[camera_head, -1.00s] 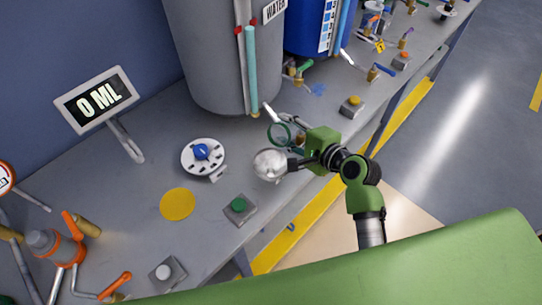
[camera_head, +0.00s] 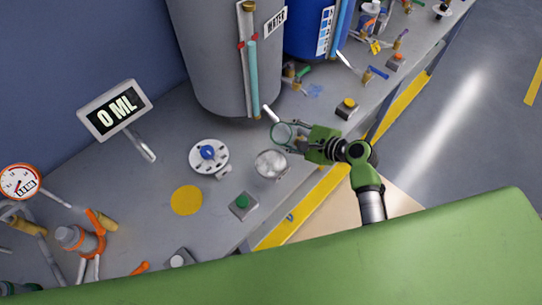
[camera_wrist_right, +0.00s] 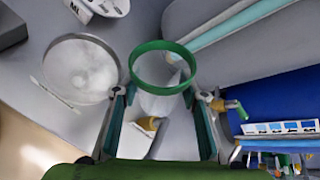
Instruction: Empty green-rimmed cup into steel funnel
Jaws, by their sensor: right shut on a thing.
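The green-rimmed cup (camera_head: 283,133) is a clear cup below the grey tank's front. In the right wrist view its green rim (camera_wrist_right: 163,68) faces the camera and its clear body narrows downward. My right gripper (camera_head: 293,136) is shut on it, one finger on each side. I cannot tell whether it touches the bench or what it holds. The steel funnel (camera_head: 271,164) appears as a round silvery thing, lower left of the cup. In the right wrist view the funnel (camera_wrist_right: 82,70) is left of the cup, apart from it. My left gripper is out of view.
The grey water tank (camera_head: 215,65) and blue tank (camera_head: 305,25) stand behind. A blue-knobbed dial (camera_head: 209,156), a green button (camera_head: 243,203) and a display reading 0 ML (camera_head: 115,110) surround the clear bench around a yellow disc (camera_head: 187,200).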

